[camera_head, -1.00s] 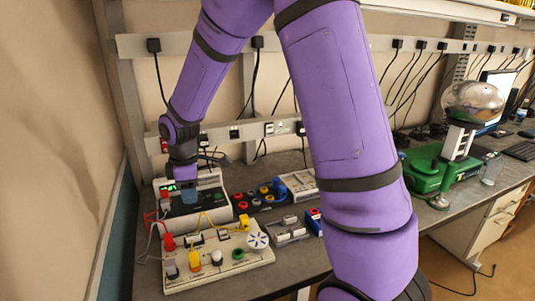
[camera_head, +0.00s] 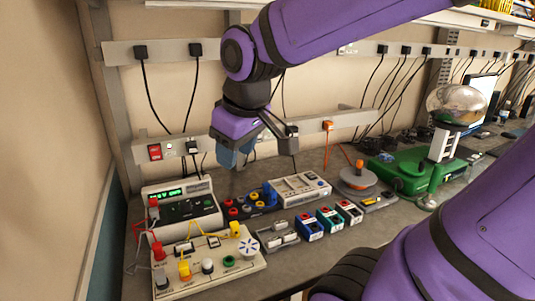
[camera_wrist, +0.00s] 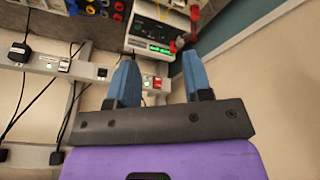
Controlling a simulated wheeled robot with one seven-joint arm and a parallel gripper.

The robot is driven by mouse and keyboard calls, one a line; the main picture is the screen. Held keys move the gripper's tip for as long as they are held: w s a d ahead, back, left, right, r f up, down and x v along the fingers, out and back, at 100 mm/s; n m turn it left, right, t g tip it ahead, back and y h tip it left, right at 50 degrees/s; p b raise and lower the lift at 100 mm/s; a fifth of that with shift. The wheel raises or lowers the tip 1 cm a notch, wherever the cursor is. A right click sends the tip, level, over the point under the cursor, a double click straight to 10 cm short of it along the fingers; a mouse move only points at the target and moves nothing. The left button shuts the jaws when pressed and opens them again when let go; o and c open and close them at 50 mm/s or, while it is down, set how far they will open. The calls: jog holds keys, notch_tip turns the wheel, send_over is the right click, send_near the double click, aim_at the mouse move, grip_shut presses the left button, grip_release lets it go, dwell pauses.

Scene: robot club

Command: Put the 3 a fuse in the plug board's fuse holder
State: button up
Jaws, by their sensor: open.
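The plug board is probably the cream board (camera_head: 222,262) with red, yellow, white and green fittings, at the front left of the bench in the head view. I cannot make out its fuse holder. Several small fuse-like boxes, blue (camera_head: 309,230), teal (camera_head: 329,220) and red-topped (camera_head: 349,211), stand to its right; I cannot read which is 3 A. My gripper (camera_head: 237,155) is raised above the back of the bench, near the wall. In the wrist view my gripper (camera_wrist: 161,80) has its blue fingers apart with nothing between them.
A power supply (camera_head: 182,208) with a green display stands behind the board. A grey tray (camera_head: 277,239) lies right of the board. A row of coloured knobs, a white meter (camera_head: 300,190), an orange spool (camera_head: 357,177) and a green machine (camera_head: 410,175) stand farther along.

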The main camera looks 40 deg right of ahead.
jog(key=s+r+m+t, duration=0.1)
jog(key=s+m, duration=0.2)
jog(key=s, duration=0.4)
jog(key=shift+s+d, duration=0.3)
jog(key=shift+d, duration=0.15)
jog(key=shift+o, duration=0.4)
jog(key=shift+r, duration=0.1)
dwell(0.9)
